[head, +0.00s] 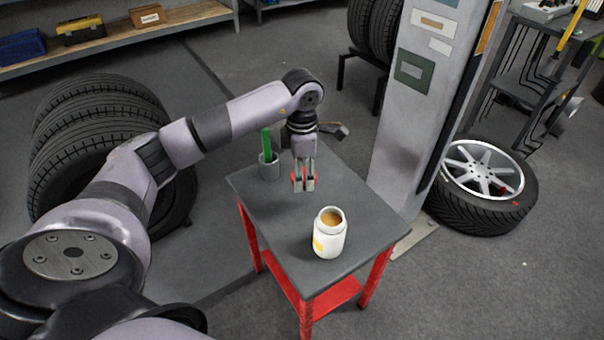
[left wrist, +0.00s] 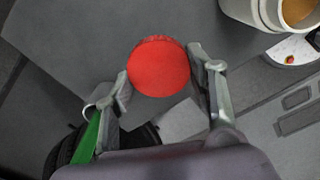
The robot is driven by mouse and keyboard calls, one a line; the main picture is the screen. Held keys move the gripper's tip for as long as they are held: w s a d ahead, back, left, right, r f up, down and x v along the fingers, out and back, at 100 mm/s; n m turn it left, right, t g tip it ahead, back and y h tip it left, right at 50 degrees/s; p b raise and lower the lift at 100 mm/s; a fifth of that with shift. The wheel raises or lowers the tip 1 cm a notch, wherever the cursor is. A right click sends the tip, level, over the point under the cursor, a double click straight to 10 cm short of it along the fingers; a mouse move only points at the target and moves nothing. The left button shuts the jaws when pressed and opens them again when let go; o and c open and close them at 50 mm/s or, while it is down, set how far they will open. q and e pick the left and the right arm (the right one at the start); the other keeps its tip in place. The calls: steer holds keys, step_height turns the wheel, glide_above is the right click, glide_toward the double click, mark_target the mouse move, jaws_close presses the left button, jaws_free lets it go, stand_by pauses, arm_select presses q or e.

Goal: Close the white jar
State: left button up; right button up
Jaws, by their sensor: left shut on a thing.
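The white jar (head: 329,234) stands upright and open near the front of the small table. It has a yellow label mark, and tan contents show in its mouth. Part of the jar also shows at the top right of the left wrist view (left wrist: 247,10). My left gripper (head: 303,184) is above the table, behind the jar and a little to its left, pointing down. It is shut on a round red lid (left wrist: 159,67), which sits between its fingertips. In the head view the fingers hide most of the lid. My right gripper is in neither view.
The table (head: 260,208) has a dark grey top and red legs. A grey cup (head: 269,168) with a green item stands at its back left. A grey pillar (head: 412,120) rises just right of the table. Stacked tires (head: 75,140) stand at the left.

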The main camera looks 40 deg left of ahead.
arm_select(q)
steer(key=s+d+r+m, duration=0.3)
steer(key=d+m, duration=0.4)
steer(key=m, duration=0.6)
steer(key=s+d+r+m, duration=0.3)
steer(key=d+r+m, duration=0.2)
steer(key=m, duration=0.8)
steer(key=shift+s+d, duration=0.3)
steer(key=shift+d, duration=0.6)
